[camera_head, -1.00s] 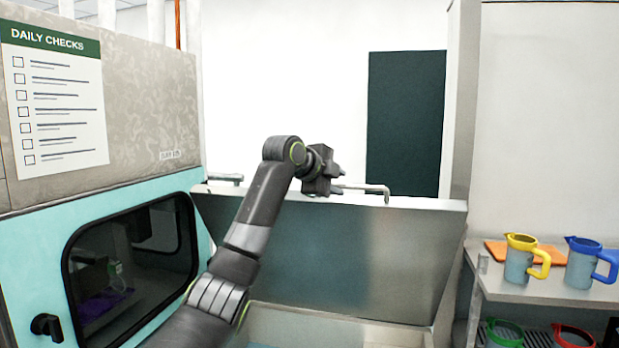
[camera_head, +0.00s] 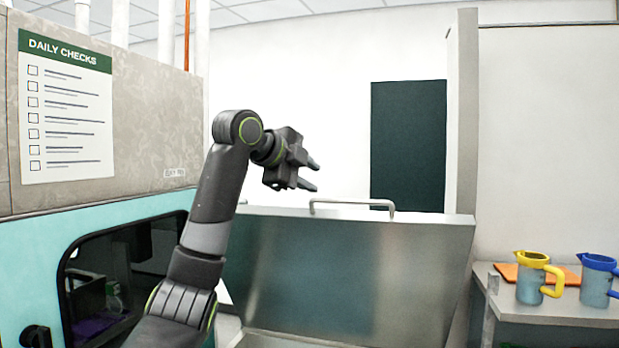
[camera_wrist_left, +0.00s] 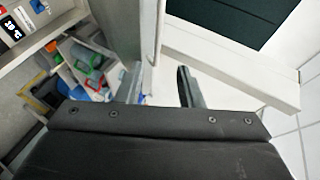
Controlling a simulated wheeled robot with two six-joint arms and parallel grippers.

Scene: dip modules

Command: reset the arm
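My left arm rises from the bottom in the head view, with its dark grey gripper (camera_head: 312,175) pointing right. Its two fingers show a gap between them and nothing is held. The gripper is in the air above a large steel panel (camera_head: 345,265) with a bar handle (camera_head: 352,204); in the picture it is up and left of that handle. In the left wrist view a dark finger (camera_wrist_left: 186,86) of this gripper shows above the dark wrist housing. My right gripper is not in view.
A teal cabinet (camera_head: 95,225) with a dark window stands at left, under a wall with a checklist (camera_head: 66,110). At right, a bench (camera_head: 555,315) holds a yellow-handled pitcher (camera_head: 530,278) and a blue-handled pitcher (camera_head: 597,278). Space above the panel is clear.

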